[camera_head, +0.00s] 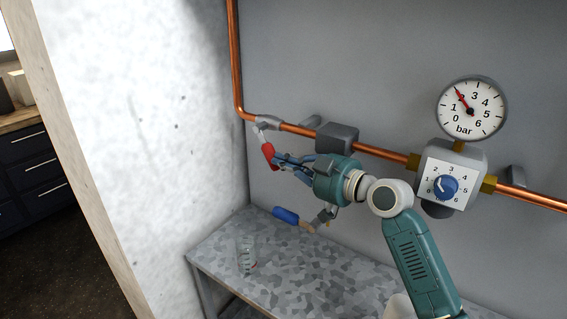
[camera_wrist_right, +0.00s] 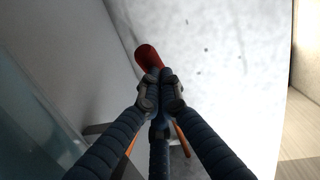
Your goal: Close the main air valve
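The main air valve (camera_head: 268,122) is a grey fitting at the left end of the horizontal copper pipe. Its red handle (camera_head: 268,153) slants down from it; its end also shows in the right wrist view (camera_wrist_right: 148,57). My right gripper (camera_head: 279,160) is right beside the handle. In the right wrist view, its dark blue fingers (camera_wrist_right: 160,92) are drawn together, and their tips overlap the handle's narrow part. No red shows between them, and contact is not clear. My left gripper is not in view.
A pressure gauge (camera_head: 472,108) with a red needle and a regulator with a blue knob (camera_head: 446,187) sit to the right. A blue-handled tool (camera_head: 286,215) shows above the mottled grey bench (camera_head: 230,262). A pale wall (camera_head: 150,120) bounds the left side.

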